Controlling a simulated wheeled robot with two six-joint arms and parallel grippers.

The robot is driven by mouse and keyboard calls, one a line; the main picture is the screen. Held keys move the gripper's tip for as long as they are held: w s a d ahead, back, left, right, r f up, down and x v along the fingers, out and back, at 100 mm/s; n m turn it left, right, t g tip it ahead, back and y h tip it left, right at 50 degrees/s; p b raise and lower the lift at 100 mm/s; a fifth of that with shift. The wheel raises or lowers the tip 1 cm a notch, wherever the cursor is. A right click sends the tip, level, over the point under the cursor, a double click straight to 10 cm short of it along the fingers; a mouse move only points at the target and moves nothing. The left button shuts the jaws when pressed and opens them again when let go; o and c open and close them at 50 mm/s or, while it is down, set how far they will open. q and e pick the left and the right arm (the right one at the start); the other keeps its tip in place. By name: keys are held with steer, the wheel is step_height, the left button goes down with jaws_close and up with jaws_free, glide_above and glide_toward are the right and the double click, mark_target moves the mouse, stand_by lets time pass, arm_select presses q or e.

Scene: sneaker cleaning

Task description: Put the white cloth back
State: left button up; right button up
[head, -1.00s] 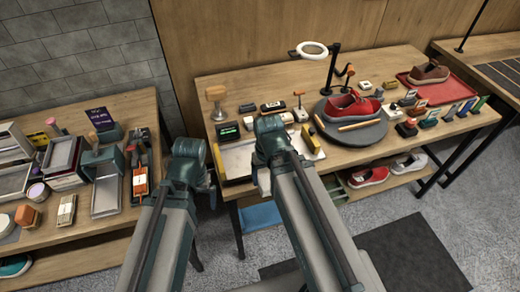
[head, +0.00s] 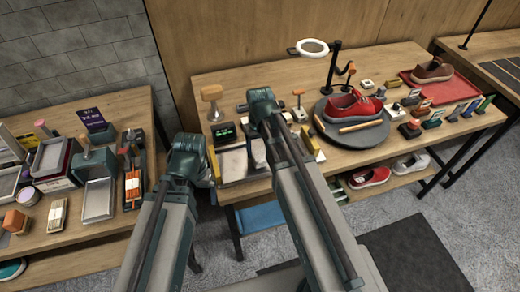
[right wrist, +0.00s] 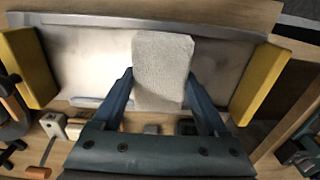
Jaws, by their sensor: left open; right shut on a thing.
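The white cloth (right wrist: 162,62) is a pale, textured block in the right wrist view, gripped between the two blue fingers of my right gripper (right wrist: 162,95). It hangs over a light tray (right wrist: 85,55) with a yellow block (right wrist: 28,68) at the left end and another yellow block (right wrist: 258,85) at the right end. In the head view the cloth (head: 259,152) shows just below my right gripper, over the tray (head: 233,165). I cannot tell whether the cloth touches the tray. My left gripper (head: 205,172) is open and empty, beside the table's left edge; its fingers are mostly hidden.
A red sneaker (head: 353,105) stands on a dark round turntable (head: 350,130), under a ring lamp (head: 314,47). A red tray (head: 437,90) with a brown shoe is at the right. Small bottles and tools crowd the table. A second table (head: 70,235) stands left, across a gap.

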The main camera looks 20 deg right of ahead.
mark_target(259, 143)
steer(key=w, duration=0.3)
steer(key=shift+d+f+b, duration=0.25)
steer(key=shift+f+b, duration=0.15)
steer(key=f+b, duration=0.2)
steer(key=shift+s+f+b, duration=0.2)
steer(key=shift+f+b, duration=0.2)
steer(key=shift+s+f, duration=0.1)
steer(key=shift+f, duration=0.1)
steer(key=shift+r, duration=0.1)
steer(key=o, duration=1.2)
steer(key=shift+o, duration=0.2)
